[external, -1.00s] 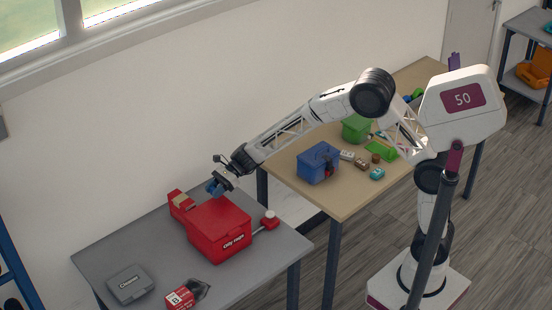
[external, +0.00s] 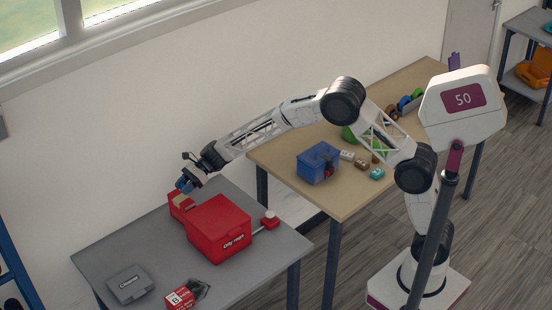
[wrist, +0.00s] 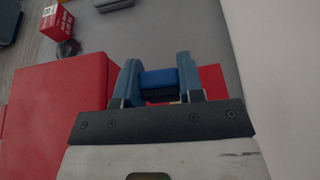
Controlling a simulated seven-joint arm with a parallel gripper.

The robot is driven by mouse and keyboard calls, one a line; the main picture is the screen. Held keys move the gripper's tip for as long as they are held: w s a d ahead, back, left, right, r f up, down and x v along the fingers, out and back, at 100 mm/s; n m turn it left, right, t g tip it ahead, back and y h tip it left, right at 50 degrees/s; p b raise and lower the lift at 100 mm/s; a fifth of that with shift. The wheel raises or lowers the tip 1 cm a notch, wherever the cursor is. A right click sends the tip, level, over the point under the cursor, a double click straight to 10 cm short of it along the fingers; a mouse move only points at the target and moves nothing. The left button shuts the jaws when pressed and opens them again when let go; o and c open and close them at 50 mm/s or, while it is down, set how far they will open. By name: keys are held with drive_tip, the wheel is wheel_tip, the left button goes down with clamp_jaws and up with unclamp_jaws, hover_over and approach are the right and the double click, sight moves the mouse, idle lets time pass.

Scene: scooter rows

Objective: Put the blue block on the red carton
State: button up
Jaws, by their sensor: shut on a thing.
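My gripper (external: 187,186) is shut on the blue block (wrist: 159,78), which sits between its two fingers in the wrist view. In the external view the blue block (external: 183,187) shows small below the fingers. A red carton (external: 179,208) with a tan patch on top stands on the grey table, left of a large red box. The block is over or just behind the carton's top; I cannot tell whether they touch. In the wrist view, red of the carton (wrist: 213,82) shows beside the right finger, and the rest is hidden by my gripper.
The large red box (external: 219,229) stands close beside the carton. A red labelled box (external: 180,299), a grey case (external: 129,284) and a red-and-white item (external: 270,220) are on the grey table (external: 100,255). A blue box (external: 318,163) stands on the wooden table.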

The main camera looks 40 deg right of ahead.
sight(180, 199)
drive_tip(key=shift+w+a+f, duration=0.1)
drive_tip(key=shift+w+a, duration=0.55)
drive_tip(key=shift+w, duration=0.3)
drive_tip(key=shift+f, duration=1.8)
drive_tip(key=shift+f, duration=0.1)
drive_tip(key=o, duration=0.9)
drive_tip(key=shift+d, duration=0.1)
drive_tip(key=shift+d+r, duration=0.45)
drive_tip(key=shift+d, duration=0.15)
drive_tip(key=v, duration=1)
drive_tip(key=shift+d, duration=0.3)
